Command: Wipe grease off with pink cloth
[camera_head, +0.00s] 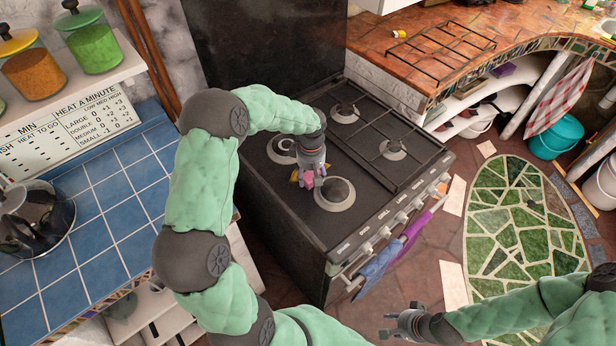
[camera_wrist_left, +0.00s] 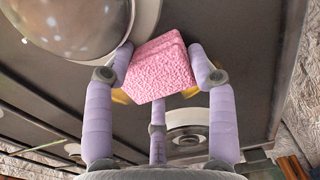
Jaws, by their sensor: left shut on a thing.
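My left gripper (camera_head: 311,176) is shut on a pink cloth (camera_wrist_left: 160,68), which looks like a thick textured pad between its lilac fingers. The cloth also shows as a small pink patch in the head view (camera_head: 308,181), low over the left half of the black stove top (camera_head: 320,220). I cannot tell whether it touches the surface. Yellow patches (camera_wrist_left: 190,92) show beside the cloth; I cannot tell whether they are grease or gripper parts. My right gripper (camera_head: 398,325) is empty with fingers apart, low over the floor at the bottom.
Round burners (camera_head: 335,193) surround the left gripper. A black grate (camera_head: 393,150) covers the stove's right side. Cloths (camera_head: 402,240) hang on the front rail. A blue tiled counter with a kettle (camera_head: 35,215) is at left. Another grate (camera_head: 440,45) lies on the far counter.

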